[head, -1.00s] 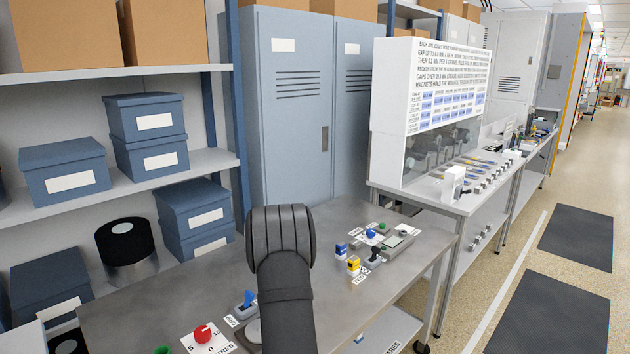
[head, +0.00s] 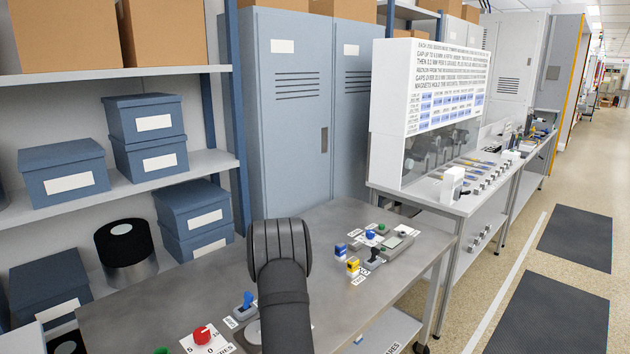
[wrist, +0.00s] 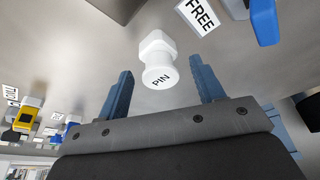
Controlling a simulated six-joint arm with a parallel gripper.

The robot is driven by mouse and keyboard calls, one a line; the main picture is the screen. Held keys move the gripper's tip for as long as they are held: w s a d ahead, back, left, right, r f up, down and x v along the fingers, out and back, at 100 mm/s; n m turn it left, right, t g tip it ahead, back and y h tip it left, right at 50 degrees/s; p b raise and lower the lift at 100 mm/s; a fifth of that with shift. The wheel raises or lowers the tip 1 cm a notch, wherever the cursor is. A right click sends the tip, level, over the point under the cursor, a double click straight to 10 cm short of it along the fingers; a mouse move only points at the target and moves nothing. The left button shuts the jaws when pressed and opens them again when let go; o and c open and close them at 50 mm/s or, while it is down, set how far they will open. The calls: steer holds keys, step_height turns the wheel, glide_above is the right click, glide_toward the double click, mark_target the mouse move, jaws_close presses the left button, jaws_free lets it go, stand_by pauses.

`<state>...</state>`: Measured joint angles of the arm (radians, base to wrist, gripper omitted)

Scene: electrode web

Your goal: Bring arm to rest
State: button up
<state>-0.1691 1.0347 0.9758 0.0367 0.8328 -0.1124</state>
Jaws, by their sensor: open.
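My arm rises from the bottom of the head view, and its dark rounded joint hides my gripper there. In the wrist view my gripper (wrist: 162,92) is open, with two blue fingers set wide apart. A white knob marked PIN (wrist: 158,62) shows between the fingers in that picture, with nothing gripped. I cannot tell how far the knob is from the fingertips. A label reading FREE (wrist: 198,15) lies beside a blue part (wrist: 264,22) at the top right.
The grey metal bench (head: 160,305) carries a red knob (head: 202,336), a blue lever (head: 246,300), and yellow (head: 352,266) and blue (head: 340,250) blocks. A white panelled station (head: 425,100) stands to the right. Shelves with blue boxes (head: 150,155) stand at the left.

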steer(key=v, duration=1.7)
steer(key=x, duration=1.7)
steer(key=shift+f, duration=0.15)
step_height(320, 180, up, 8)
steer(key=shift+r, duration=0.1)
step_height(320, 180, down, 8)
steer(key=shift+r, duration=0.1)
steer(key=v, duration=1.3)
steer(key=shift+s+d, duration=0.1)
